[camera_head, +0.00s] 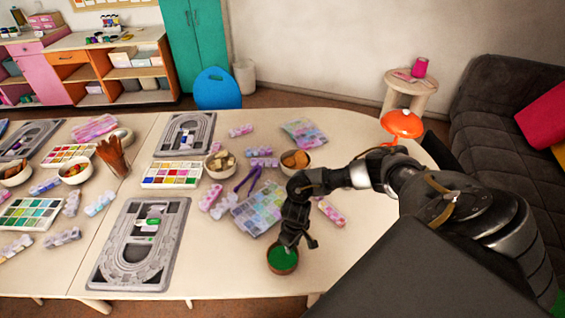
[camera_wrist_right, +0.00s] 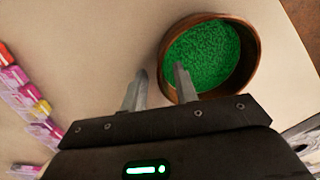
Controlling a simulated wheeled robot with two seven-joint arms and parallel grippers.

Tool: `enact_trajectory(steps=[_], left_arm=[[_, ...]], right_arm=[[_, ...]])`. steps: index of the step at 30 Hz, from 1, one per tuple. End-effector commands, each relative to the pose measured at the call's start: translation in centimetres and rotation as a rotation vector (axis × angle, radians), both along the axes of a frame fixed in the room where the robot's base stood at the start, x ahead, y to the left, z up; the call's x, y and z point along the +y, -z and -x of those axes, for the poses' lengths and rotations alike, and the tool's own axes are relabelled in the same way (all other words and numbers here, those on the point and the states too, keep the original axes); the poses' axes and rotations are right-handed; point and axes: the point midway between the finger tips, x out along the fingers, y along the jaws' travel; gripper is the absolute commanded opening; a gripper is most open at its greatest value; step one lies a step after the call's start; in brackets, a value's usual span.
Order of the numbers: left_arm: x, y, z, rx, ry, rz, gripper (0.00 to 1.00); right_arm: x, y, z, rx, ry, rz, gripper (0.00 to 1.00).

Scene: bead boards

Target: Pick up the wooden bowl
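The wooden bowl (camera_head: 283,271) is brown, full of small green beads, and stands upright near the table's front edge. It also shows in the right wrist view (camera_wrist_right: 254,62), at the upper right. My right gripper (camera_head: 291,244) is just above the bowl's far side, pointing down. In the wrist view my right gripper (camera_wrist_right: 160,71) is open, its fingers apart with nothing between them held. One fingertip overlaps the bowl's rim and beads, the other appears outside the rim. I cannot tell whether they touch it. My left gripper is not in view.
A bead board (camera_head: 109,266) lies left of the bowl. A clear bead box (camera_head: 258,209) and a pink bead tube (camera_head: 332,213) lie behind it. The table right of the bowl is clear.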

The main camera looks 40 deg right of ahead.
Motion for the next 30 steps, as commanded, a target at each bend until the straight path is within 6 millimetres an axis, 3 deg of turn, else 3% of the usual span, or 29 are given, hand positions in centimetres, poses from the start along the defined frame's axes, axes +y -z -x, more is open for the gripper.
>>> enact_trajectory(steps=[9,16,30], left_arm=[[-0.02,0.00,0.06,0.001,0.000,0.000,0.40],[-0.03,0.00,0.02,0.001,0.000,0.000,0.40],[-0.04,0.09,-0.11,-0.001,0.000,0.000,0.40]], right_arm=[[-0.01,0.56,0.01,-0.001,0.000,0.001,0.28],[-0.01,0.54,0.00,-0.001,0.000,0.001,0.00],[0.02,0.25,-0.05,-0.002,-0.001,0.000,0.00]])
